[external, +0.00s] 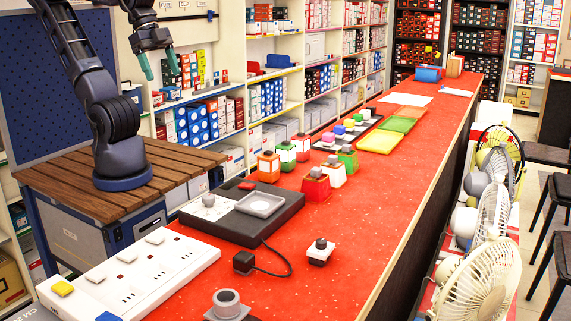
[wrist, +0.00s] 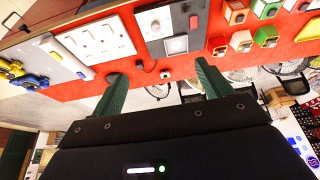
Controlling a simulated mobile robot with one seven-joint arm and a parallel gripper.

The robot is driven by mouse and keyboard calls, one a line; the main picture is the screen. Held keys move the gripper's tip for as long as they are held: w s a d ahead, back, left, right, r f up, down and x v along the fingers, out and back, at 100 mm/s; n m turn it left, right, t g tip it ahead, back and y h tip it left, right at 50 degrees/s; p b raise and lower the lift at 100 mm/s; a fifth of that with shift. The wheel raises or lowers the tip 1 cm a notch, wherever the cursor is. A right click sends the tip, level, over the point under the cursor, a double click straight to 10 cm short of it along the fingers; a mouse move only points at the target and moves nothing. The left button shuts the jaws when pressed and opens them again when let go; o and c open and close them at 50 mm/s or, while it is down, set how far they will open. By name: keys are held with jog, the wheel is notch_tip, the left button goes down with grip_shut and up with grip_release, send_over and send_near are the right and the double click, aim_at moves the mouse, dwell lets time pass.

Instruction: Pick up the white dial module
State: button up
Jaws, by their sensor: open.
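The white dial module (external: 318,254) is a small white block with a dark knob on top. It stands upright on the red counter, right of the black cable in the external view. My gripper (external: 159,65) is open and empty, high above the wooden stand at the upper left, well away from the module. Its two green fingers are spread in the wrist view (wrist: 160,71). Nothing hides the module in the external view.
A dark tray unit (external: 273,223) with a cable and a white power strip (external: 130,277) lie near the module. A grey ring-topped block (external: 227,307) stands at the front. Several coloured knob blocks stand farther back. Fans (external: 483,270) line the right side. Red counter right of the module is clear.

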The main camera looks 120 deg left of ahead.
jog(key=g, duration=0.5)
send_over(321, 240)
jog(key=f, duration=2.5)
jog(key=shift+w+f, duration=0.25)
jog(key=shift+f, duration=0.1)
jog(key=shift+w+d+f, duration=0.1)
jog(key=shift+w+f, duration=0.05)
jog(key=shift+f, duration=0.35)
notch_tip(321, 240, down, 5)
jog(key=shift+r, duration=0.1)
jog(key=shift+s+f, duration=0.2)
jog(key=shift+f, duration=1.2)
jog(key=shift+s+f, duration=0.15)
jog(key=shift+f, duration=1.25)
jog(key=c, duration=1.1)
